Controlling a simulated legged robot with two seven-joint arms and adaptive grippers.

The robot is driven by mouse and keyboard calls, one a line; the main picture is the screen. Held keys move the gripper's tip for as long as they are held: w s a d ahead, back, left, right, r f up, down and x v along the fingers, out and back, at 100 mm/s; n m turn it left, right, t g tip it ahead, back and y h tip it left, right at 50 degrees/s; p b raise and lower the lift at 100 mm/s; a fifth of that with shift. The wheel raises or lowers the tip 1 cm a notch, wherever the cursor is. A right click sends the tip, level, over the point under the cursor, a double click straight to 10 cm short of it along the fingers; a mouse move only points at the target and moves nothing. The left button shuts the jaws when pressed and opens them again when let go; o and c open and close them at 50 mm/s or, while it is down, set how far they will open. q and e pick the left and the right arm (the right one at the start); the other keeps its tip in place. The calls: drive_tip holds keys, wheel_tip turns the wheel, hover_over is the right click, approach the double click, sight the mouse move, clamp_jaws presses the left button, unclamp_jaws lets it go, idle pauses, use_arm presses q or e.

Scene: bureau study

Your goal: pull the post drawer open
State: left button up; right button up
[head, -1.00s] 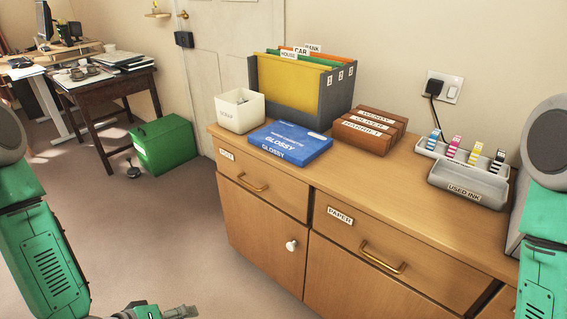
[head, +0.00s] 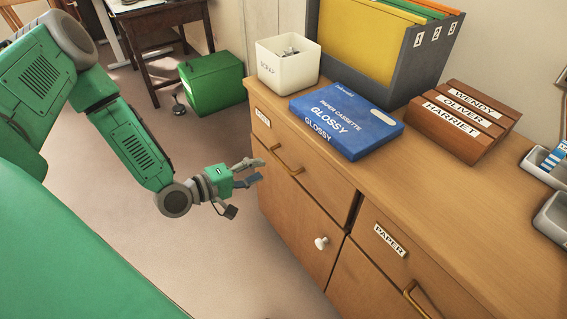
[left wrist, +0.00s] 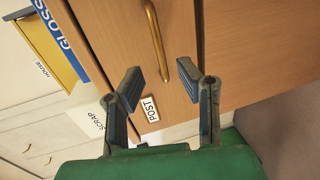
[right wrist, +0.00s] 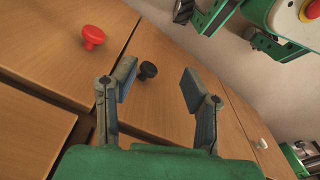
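The post drawer (head: 305,184) is the upper left drawer of the wooden cabinet, shut, with a brass bar handle (head: 287,161) and a white label at its left end. In the left wrist view the handle (left wrist: 157,40) stands beyond my fingertips, and the POST label (left wrist: 150,108) shows between the fingers. My left gripper (head: 258,171) is open and empty, just in front of the drawer and a little left of the handle, apart from it. My right gripper (right wrist: 157,85) is open and empty before a wooden front with a black knob (right wrist: 148,70); it is out of the head view.
On the cabinet top stand a white scrap box (head: 289,70), a blue glossy paper cassette (head: 347,122), a grey file holder (head: 430,60) and wooden named boxes (head: 463,120). A paper drawer (head: 405,255) and a door with a white knob (head: 321,243) are close by. A green box (head: 212,84) stands on the floor.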

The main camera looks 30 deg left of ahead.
sight(281, 162)
use_arm(q)
drive_tip(key=shift+b+x, duration=0.85)
drive_tip(key=shift+x, duration=3.2)
drive_tip(key=shift+c, duration=0.5)
clamp_jaws()
